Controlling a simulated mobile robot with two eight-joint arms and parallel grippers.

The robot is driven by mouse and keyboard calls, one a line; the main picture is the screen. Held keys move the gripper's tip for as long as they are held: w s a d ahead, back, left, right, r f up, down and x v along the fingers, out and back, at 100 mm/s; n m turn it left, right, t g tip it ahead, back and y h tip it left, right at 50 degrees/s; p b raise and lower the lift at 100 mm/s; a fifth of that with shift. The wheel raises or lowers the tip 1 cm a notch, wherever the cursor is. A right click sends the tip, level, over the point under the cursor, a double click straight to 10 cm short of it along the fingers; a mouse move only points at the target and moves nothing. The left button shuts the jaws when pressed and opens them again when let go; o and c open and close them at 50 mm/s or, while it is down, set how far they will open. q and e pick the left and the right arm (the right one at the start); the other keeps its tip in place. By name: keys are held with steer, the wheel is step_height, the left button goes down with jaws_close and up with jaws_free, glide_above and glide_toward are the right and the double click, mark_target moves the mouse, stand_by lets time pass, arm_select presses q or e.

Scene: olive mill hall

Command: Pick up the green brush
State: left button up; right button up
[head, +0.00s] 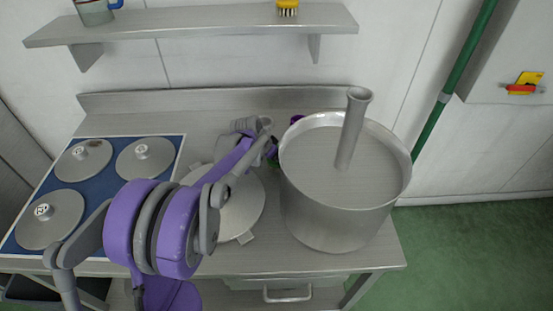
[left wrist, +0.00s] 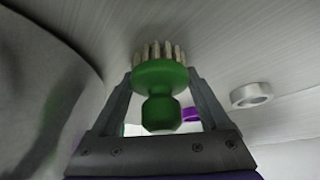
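The green brush (left wrist: 160,75) shows in the left wrist view, with a round green body, a knob toward my gripper and pale bristles pointing away. In the head view only a small green bit of it (head: 272,162) shows, beside the big pot. My left gripper (left wrist: 160,85) has one finger on each side of the brush's round body. The fingertips lie close to its edges, but I cannot tell whether they press on it. The knob is clear of both fingers. In the head view my arm and the pot hide most of the gripper. My right gripper is not in view.
A large steel pot (head: 340,205) with a leaning tube (head: 354,125) stands right of my gripper. A blue hob (head: 107,178) with round lids is at left. A metal lid (head: 240,208) lies under my arm. A shelf (head: 200,27) runs above, holding a yellow brush (head: 288,9).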

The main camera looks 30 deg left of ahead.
arm_select(q)
steer(key=c, duration=0.9)
